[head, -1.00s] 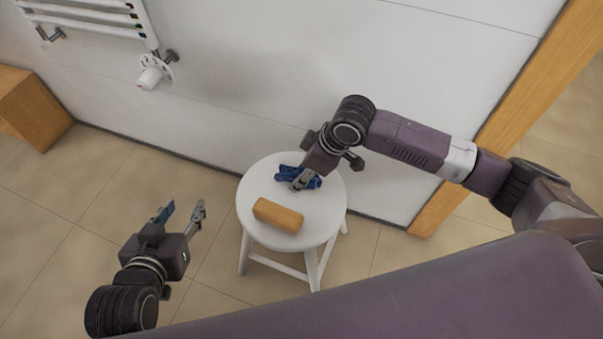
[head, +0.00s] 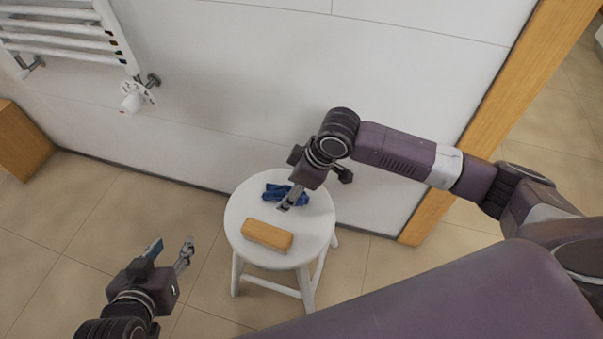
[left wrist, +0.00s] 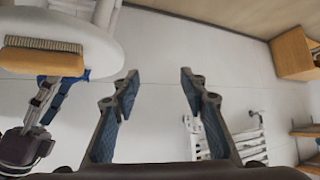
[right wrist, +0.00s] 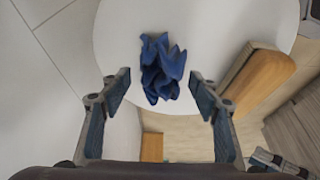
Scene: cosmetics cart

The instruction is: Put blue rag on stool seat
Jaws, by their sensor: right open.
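The blue rag (head: 282,193) lies crumpled on the white stool seat (head: 300,221), toward the wall. In the right wrist view the rag (right wrist: 162,69) rests on the seat (right wrist: 220,25), ahead of and between the open fingers. My right gripper (head: 286,207) is over the seat beside the rag; it is open and empty in its wrist view (right wrist: 160,90). My left gripper (head: 170,250) is open and empty, out to the left of the stool above the floor. In the left wrist view its open fingers (left wrist: 158,80) have nothing between them.
A wooden brush (head: 267,235) lies on the seat's near side; its bristles show in the left wrist view (left wrist: 40,58). A white towel radiator (head: 70,40) hangs on the wall. A wooden cabinet (head: 20,140) stands at the left. Floor left of the stool is clear.

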